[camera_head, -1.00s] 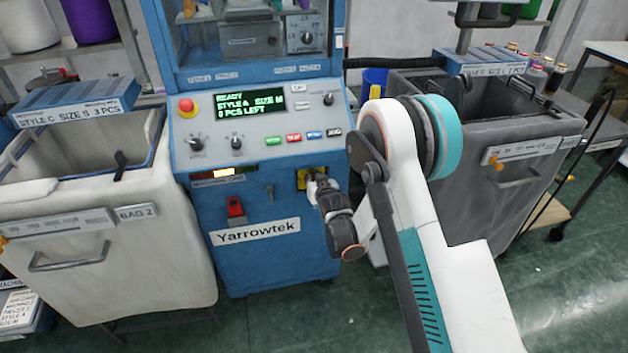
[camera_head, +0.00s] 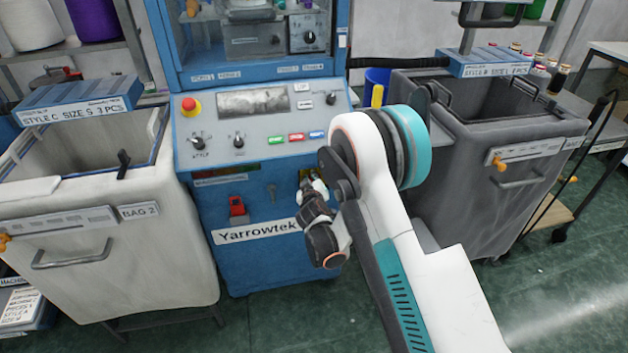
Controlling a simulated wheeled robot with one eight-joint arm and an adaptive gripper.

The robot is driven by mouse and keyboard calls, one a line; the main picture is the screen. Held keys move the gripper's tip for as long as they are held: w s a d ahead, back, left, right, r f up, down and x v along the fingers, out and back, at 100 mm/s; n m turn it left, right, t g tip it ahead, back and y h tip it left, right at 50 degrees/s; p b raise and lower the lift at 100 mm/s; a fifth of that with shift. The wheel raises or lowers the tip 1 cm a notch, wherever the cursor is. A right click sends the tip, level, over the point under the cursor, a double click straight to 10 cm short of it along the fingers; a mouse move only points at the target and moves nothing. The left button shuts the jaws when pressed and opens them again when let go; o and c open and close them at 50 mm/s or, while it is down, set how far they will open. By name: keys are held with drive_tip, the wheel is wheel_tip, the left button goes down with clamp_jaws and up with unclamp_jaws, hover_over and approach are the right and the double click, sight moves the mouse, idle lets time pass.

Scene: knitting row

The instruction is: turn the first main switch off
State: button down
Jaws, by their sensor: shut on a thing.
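The blue Yarrowtek machine (camera_head: 262,262) stands in the middle of the view. Its main switch, on a yellow plate (camera_head: 302,174), is low on the right of its front and is mostly covered by my gripper. My gripper (camera_head: 306,183) is at the switch, shut on it; the fingertips are small and partly hidden by my wrist.
A red emergency button (camera_head: 190,105), knobs and coloured buttons sit on the panel. A red padlock-like part (camera_head: 237,207) is left of the switch. A pale bin (camera_head: 110,277) stands left, a grey bin (camera_head: 470,180) right. Green floor (camera_head: 400,320) is open in front.

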drive_tip(key=n+t+h, duration=0.1)
drive_tip(key=n, duration=0.2)
drive_tip(key=f+n+t+h, duration=0.1)
drive_tip(key=n, duration=0.2)
drive_tip(key=a+f+n+t+h, duration=0.1)
drive_tip(key=n, duration=0.2)
drive_tip(key=shift+f+t, duration=0.15)
drive_tip(key=shift+t, duration=0.15)
drive_tip(key=shift+d, duration=0.1)
idle(0.5)
drive_tip(key=c, duration=1.6)
unclamp_jaws()
drive_tip(key=shift+d, duration=0.1)
